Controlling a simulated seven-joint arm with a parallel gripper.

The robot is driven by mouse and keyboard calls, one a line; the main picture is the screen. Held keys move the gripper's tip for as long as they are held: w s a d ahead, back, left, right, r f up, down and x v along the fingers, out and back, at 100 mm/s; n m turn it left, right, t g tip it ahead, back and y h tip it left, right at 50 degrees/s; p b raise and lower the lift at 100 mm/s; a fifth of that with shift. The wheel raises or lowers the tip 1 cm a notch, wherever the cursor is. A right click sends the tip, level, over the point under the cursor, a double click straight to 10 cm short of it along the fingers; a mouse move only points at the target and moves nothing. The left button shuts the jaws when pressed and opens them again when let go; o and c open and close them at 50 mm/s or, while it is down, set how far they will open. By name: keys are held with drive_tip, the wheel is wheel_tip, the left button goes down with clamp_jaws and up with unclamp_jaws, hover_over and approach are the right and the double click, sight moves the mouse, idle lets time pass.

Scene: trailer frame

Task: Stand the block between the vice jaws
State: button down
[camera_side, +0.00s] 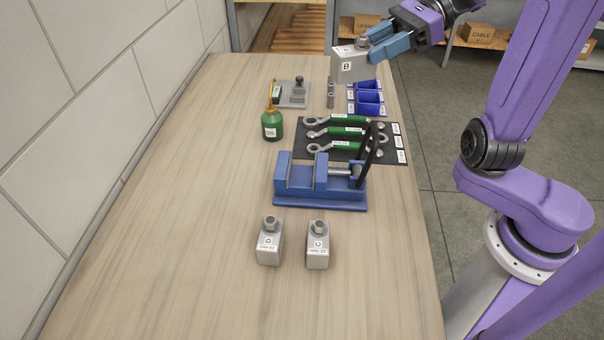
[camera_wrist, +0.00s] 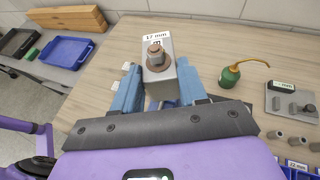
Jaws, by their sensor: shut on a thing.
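My gripper (camera_side: 390,47) is shut on a grey metal block marked B (camera_side: 352,67), with a bolt on its top face. It holds the block in the air above the far end of the bench, roughly upright. In the wrist view the block (camera_wrist: 159,72) sits between the blue fingers, with a "17 mm" label on it. The blue vice (camera_side: 320,188) stands mid-bench, nearer the side camera than my gripper. Its jaws are apart with an empty gap (camera_side: 302,178) between them. In the wrist view the vice is mostly hidden behind my gripper.
Blocks D (camera_side: 269,243) and C (camera_side: 318,247) stand in front of the vice. A mat of green-handled wrenches (camera_side: 345,138) lies behind it. A green oil can (camera_side: 271,124), a grey fixture (camera_side: 292,94) and blue bins (camera_side: 368,98) stand farther back. The left bench side is clear.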

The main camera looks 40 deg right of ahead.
drive_tip(key=s+a+n+g+y, duration=0.1)
drive_tip(key=s+a+n+g, duration=0.35)
drive_tip(key=s, duration=0.45)
drive_tip(key=shift+f, duration=2.6)
drive_tip(key=shift+g, duration=0.25)
drive_tip(key=shift+w+a+f, duration=0.75)
drive_tip(key=shift+w+f, duration=0.85)
drive_tip(key=shift+w, duration=0.65)
drive_tip(key=shift+w+a+f, duration=0.75)
drive_tip(key=shift+w+f, duration=0.9)
drive_tip(key=shift+w, duration=0.6)
drive_tip(key=shift+w+a+f, duration=0.75)
drive_tip(key=shift+w+f, duration=0.85)
drive_tip(key=shift+w, duration=0.65)
drive_tip(key=shift+f, duration=1.55)
drive_tip(key=shift+f, duration=0.25)
drive_tip(key=c, duration=0.6)
unclamp_jaws()
